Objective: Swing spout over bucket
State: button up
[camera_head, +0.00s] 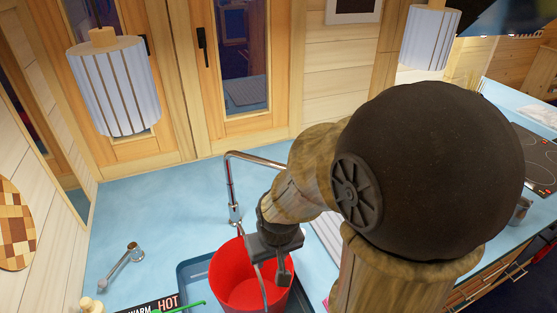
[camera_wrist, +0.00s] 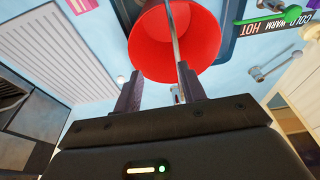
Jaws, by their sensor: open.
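The chrome spout (camera_head: 230,185) rises from the blue counter behind the red bucket (camera_head: 231,285) and bends right, passing behind my arm. The bucket stands in the dark blue basin; its inside also shows in the wrist view (camera_wrist: 150,50). My gripper (camera_head: 273,274) is open, pointing down over the bucket. In the wrist view my gripper (camera_wrist: 158,82) has its fingers apart, and a thin chrome tube (camera_wrist: 174,35) crosses the bucket close to the right finger. I cannot tell if they touch. My arm hides the spout's far part in the head view.
The basin rim (camera_head: 190,268) surrounds the bucket. A COLD WARM HOT label (camera_head: 165,303) with a green lever (camera_head: 188,304) lies at the front left. A metal handle piece (camera_head: 122,264) lies on the left counter. A ribbed drainer (camera_wrist: 60,55) is beside the basin. The left counter is mostly clear.

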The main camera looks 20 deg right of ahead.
jog(key=w+d+r+n+g+p, duration=0.1)
jog(key=w+d+r+n+p, duration=0.2)
jog(key=w+r, duration=0.9)
notch_tip(320, 180, up, 12)
jog(key=n+g, duration=0.1)
jog(key=n, duration=0.5)
send_over(279, 164)
jog(key=shift+s+a+r+p, duration=0.1)
jog(key=shift+a+r+p, duration=0.1)
jog(key=shift+a+p, duration=0.2)
jog(key=f+p, duration=0.1)
jog(key=f, duration=0.7)
jog(key=f+p, duration=0.2)
jog(key=f, duration=0.6)
jog(key=shift+w+d, duration=0.2)
jog(key=shift+d+f, duration=0.2)
jog(key=shift+f, duration=0.55)
jog(key=shift+s+a, duration=0.1)
jog(key=shift+c, duration=1.3)
grip_shut()
